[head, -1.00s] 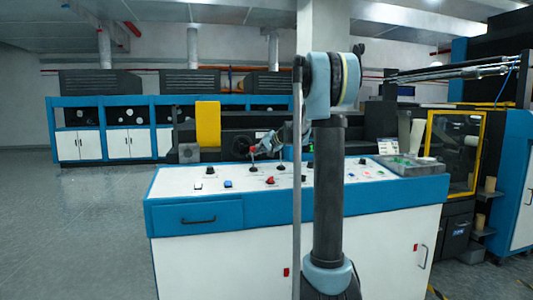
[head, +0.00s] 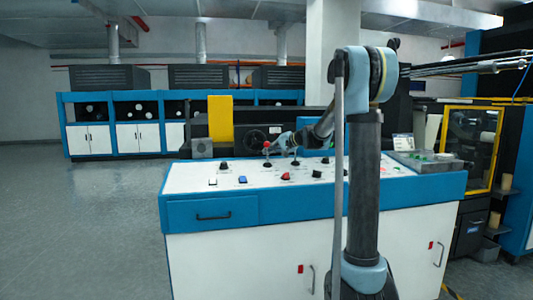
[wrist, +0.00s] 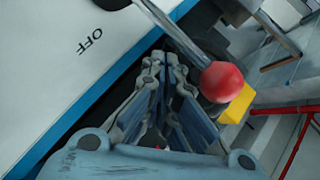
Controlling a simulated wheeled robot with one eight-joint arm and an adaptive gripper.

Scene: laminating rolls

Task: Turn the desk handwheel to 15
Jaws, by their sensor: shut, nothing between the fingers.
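My gripper (head: 276,143) is over the far edge of the white-topped control desk (head: 196,184). In the wrist view my gripper (wrist: 163,62) is shut, with nothing between its fingers. A red ball knob (wrist: 222,82) on a metal rod is close beside the fingers; I cannot tell if they touch. It also shows in the head view as a small red ball (head: 267,144). A dark round wheel (head: 255,139) shows beyond the desk's far edge, left of my gripper. I cannot tell if it is the desk handwheel, and no number is readable on it.
The desk top carries several knobs and buttons, among them a black knob (head: 224,166), a blue button (head: 243,180) and a red button (head: 286,176). A yellow panel (head: 220,120) stands behind. "OFF" lettering (wrist: 90,41) shows on the desk. The floor at left is clear.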

